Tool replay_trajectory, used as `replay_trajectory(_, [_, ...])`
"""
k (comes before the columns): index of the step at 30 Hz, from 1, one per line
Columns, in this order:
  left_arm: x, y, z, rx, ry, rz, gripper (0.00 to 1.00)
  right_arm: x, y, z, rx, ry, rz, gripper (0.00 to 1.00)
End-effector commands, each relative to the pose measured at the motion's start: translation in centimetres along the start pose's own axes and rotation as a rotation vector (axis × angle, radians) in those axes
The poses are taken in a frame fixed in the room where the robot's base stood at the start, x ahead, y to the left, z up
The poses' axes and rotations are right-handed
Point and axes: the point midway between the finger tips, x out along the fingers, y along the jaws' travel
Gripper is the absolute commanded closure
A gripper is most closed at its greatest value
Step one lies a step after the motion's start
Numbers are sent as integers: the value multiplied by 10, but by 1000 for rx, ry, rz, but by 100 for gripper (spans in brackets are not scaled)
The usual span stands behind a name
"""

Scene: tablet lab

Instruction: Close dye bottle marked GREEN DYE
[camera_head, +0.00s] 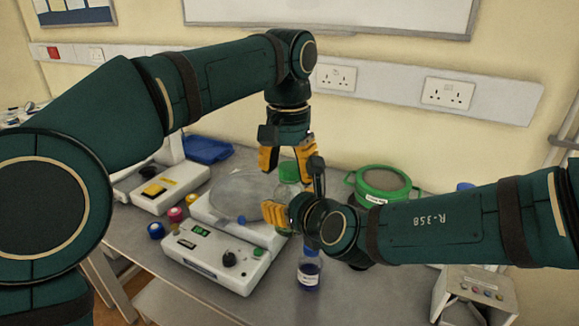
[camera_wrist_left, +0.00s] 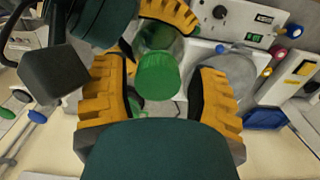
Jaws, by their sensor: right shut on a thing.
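A clear bottle (camera_head: 284,190) with a green cap (camera_head: 289,171) stands at the middle of the bench. I cannot read a label on it. My right gripper (camera_head: 275,213) is shut on the bottle's body from the right side. My left gripper (camera_head: 287,157) points down over the bottle from above. Its yellow fingers are apart. In the left wrist view the green cap (camera_wrist_left: 157,75) lies between the left gripper's fingers (camera_wrist_left: 160,100), with gaps on both sides. Whether the cap sits fully on the neck I cannot tell.
A white device with a knob (camera_head: 215,258) and a round pan (camera_head: 238,192) are left of the bottle. A small blue bottle (camera_head: 309,270) stands in front, a green-rimmed sieve (camera_head: 382,181) behind right. Small coloured-capped bottles (camera_head: 175,214) and a blue tray (camera_head: 207,149) are further left.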

Motion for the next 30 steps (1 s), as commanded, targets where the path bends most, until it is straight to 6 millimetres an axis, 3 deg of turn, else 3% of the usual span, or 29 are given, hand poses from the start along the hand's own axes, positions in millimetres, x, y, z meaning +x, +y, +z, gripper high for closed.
replay_trajectory(8, [-4,3,0,4,4,4,38,0,1,-1,-1,4,2,100])
replay_trajectory(21, [-50,2,1,2,12,5,38,1,0,-7,4,18,3,100])
replay_trajectory(28, [-51,2,1,2,13,5,38,2,-1,-9,9,23,0,100])
replay_trajectory(29, [-51,2,1,2,13,5,42,2,-2,-9,10,23,0,100])
replay_trajectory(30, [-51,2,1,1,13,5,34,2,-2,-9,11,24,-1,100])
